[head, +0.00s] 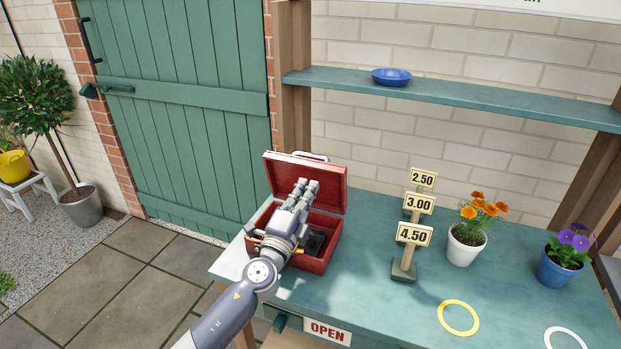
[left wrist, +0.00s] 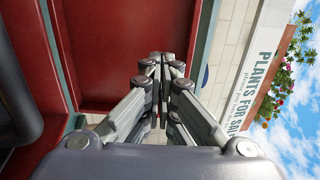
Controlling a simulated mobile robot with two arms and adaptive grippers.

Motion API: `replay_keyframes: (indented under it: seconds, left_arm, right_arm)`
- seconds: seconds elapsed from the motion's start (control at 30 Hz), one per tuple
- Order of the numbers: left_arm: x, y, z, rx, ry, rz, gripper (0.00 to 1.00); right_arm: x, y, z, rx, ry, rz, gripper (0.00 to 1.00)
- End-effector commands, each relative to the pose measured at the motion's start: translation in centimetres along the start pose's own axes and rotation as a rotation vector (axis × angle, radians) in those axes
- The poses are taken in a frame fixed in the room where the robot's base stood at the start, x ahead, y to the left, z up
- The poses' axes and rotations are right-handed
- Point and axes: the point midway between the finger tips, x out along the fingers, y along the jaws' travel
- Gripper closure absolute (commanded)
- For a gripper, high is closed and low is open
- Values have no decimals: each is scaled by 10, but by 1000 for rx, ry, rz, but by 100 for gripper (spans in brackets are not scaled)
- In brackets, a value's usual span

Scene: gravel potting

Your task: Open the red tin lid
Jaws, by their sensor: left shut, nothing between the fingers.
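The red tin (head: 312,264) stands on the left part of the green table. Its lid (head: 332,194) is raised and stands upright at the back, with a light handle (head: 311,156) at its top edge. My left gripper (head: 307,184) is over the tin, in front of the lid's inner face, fingers together and empty. The inner red face of the lid also shows in the left wrist view (left wrist: 105,50), beside my fingers (left wrist: 162,60). I cannot tell whether they touch it. A dark tray (head: 316,240) shows inside the tin; my arm hides part of the inside. My right gripper is out of view.
Price signs (head: 404,262) stand right of the tin. An orange-flowered white pot (head: 465,250) and a purple-flowered blue pot (head: 556,268) are farther right. Yellow (head: 441,318) and white (head: 548,338) rings lie in front. A shelf (head: 480,99) with a blue bowl (head: 391,77) is above.

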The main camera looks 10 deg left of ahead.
Motion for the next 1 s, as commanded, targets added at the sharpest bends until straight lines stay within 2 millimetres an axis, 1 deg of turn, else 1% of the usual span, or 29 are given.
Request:
replay_keyframes:
  seconds: [0.03, 0.1, 0.3, 0.77, 0.87, 1.0]
  left_arm:
    - [9, -1, 0, 1, 0, -1, 100]
    - [17, 0, -1, 1, 1, 0, 100]
    - [30, 0, 0, 1, 1, 0, 100]
    - [31, 0, 0, 0, 1, 4, 100]
    - [33, -2, 0, 1, 0, 12, 100]
    - [37, -6, 0, -1, 0, 39, 100]
  right_arm:
    - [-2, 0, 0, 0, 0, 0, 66]
    - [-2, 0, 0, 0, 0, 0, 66]
    - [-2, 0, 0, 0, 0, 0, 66]
    - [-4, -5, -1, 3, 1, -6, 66]
    - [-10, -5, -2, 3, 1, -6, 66]
    - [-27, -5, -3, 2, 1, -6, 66]
